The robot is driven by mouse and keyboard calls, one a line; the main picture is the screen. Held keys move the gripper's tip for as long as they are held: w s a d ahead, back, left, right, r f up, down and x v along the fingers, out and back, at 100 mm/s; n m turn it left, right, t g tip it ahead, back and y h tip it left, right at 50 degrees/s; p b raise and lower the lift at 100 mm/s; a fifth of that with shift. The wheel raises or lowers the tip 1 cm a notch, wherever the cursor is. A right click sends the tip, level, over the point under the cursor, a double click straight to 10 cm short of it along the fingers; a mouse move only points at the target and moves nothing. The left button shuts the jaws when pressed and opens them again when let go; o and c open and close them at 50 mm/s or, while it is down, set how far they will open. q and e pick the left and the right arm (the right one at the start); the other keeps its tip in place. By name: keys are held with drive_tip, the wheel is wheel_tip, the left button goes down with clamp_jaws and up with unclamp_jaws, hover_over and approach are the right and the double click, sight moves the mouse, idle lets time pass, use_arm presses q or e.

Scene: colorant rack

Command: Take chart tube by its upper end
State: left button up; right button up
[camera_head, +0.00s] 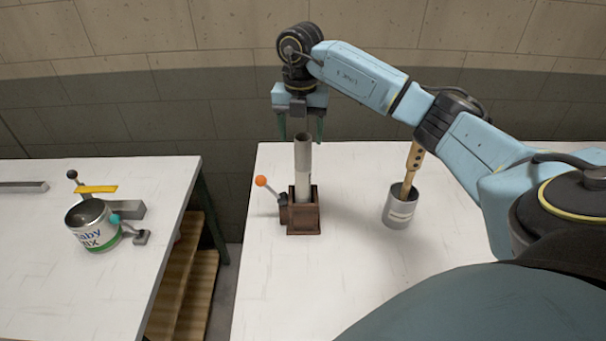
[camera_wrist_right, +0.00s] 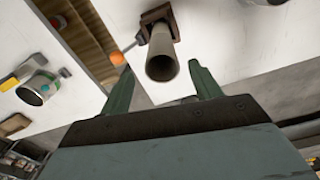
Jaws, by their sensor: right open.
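The chart tube (camera_head: 303,163) is a grey, hollow, open-topped tube. It stands upright in a brown square holder (camera_head: 304,221) on the right-hand table. My right gripper (camera_head: 301,138) points down around the height of the tube's upper end, its two green fingers apart. In the right wrist view the tube's open mouth (camera_wrist_right: 162,67) shows between and a little beyond the open fingers (camera_wrist_right: 163,82), with nothing held. I cannot tell whether a finger touches the tube. My left gripper is not in view.
An orange-knobbed lever (camera_head: 262,182) sticks out left of the holder. A grey can (camera_head: 400,211) with a wooden paddle (camera_head: 411,168) stands to the right. A labelled paint can (camera_head: 95,232) stands on the left table (camera_head: 50,290), across a gap. The front of the right-hand table (camera_head: 285,290) is clear.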

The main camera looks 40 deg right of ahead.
sight(303, 153)
drive_tip(key=shift+f, duration=0.75)
drive_tip(key=f, duration=0.2)
drive_tip(key=f+p, duration=0.1)
drive_tip(key=f, duration=0.1)
drive_tip(key=shift+d+f, duration=0.1)
drive_tip(key=shift+d, duration=0.3)
drive_tip(key=shift+f+p, duration=0.3)
drive_tip(key=shift+f, duration=0.25)
drive_tip(key=c, duration=1.3)
drive_tip(key=shift+c, duration=0.2)
drive_tip(key=shift+r, duration=0.1)
